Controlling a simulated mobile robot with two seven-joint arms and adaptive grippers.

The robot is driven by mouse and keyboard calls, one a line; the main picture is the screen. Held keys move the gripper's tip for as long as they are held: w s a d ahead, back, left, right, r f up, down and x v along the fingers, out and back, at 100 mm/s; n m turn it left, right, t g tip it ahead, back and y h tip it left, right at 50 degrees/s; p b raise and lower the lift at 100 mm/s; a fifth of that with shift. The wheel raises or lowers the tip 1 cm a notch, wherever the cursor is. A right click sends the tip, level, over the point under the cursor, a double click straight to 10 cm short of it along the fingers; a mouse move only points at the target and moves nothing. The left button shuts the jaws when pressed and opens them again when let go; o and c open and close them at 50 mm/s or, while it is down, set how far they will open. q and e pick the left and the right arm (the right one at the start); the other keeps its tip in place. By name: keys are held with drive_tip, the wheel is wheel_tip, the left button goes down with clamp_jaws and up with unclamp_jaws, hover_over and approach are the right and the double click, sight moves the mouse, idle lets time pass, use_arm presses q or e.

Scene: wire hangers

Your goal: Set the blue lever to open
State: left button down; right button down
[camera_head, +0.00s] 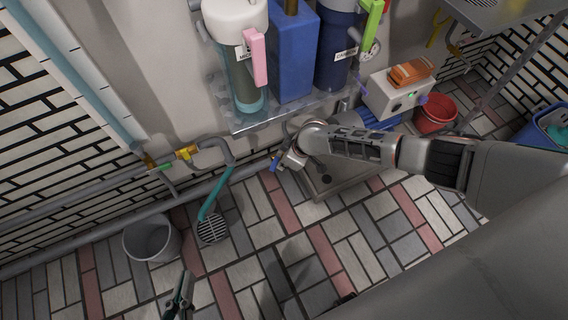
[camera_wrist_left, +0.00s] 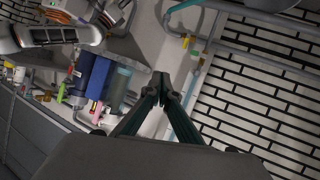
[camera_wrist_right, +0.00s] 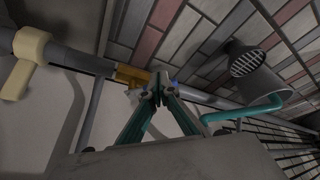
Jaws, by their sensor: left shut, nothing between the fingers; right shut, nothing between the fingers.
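The blue lever (camera_head: 276,162) shows as a small blue piece on the low wall pipe, just left of the end of my right arm. In the right wrist view, a brass valve body (camera_wrist_right: 133,77) sits on the pipe just beyond the fingertips, with only a bit of blue behind them. My right gripper (camera_wrist_right: 160,86) is shut and empty, its tips close to the valve; I cannot tell whether they touch. In the head view my right wrist hides most of its fingers. My left gripper (camera_head: 180,292) is shut and empty over the floor, well away from the lever.
A shelf (camera_head: 245,123) with filter housings, a pink lever (camera_head: 255,57) and a green lever (camera_head: 372,18) is above. A yellow valve (camera_head: 187,153), teal hose (camera_head: 214,195), drain (camera_head: 212,228) and grey bucket (camera_head: 150,240) are left. A red bucket (camera_head: 435,114) is right.

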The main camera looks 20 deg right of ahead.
sight(271, 166)
drive_tip(key=shift+w+a+r+m+h+p, duration=0.3)
drive_tip(key=shift+w+a+m+p, duration=0.1)
drive_tip(key=shift+a+m+p, duration=0.35)
drive_tip(key=shift+w+a+m+t, duration=0.15)
drive_tip(key=shift+m+t, duration=0.15)
drive_tip(key=shift+m, duration=0.15)
drive_tip(key=shift+w+a+m+h+p, duration=0.2)
drive_tip(key=shift+a+m+h+p, duration=0.2)
drive_tip(key=shift+m+p, duration=0.35)
drive_tip(key=shift+w+a+f+m+t+h, duration=0.15)
drive_tip(key=shift+a+m, duration=0.1)
drive_tip(key=shift+m, duration=0.35)
drive_tip(key=shift+w+a+f+m+t+h, duration=0.1)
drive_tip(key=shift+a+m+t+h, duration=0.1)
drive_tip(key=shift+m, duration=0.35)
use_arm(q)
drive_tip(key=a+f+m, duration=0.1)
drive_tip(key=s+a, duration=0.1)
drive_tip(key=shift+a+f+m+g+y, duration=0.3)
drive_tip(key=shift+f+m+g+y, duration=0.05)
drive_tip(key=shift+m+g+y, duration=0.05)
use_arm(e)
drive_tip(key=shift+w+a+f+m, duration=0.1)
drive_tip(key=shift+w+f+m, duration=0.05)
drive_tip(key=shift+w+m, duration=0.15)
use_arm(q)
drive_tip(key=shift+w+r, duration=0.5)
drive_tip(key=shift+r, duration=0.15)
use_arm(e)
drive_tip(key=shift+a, duration=0.1)
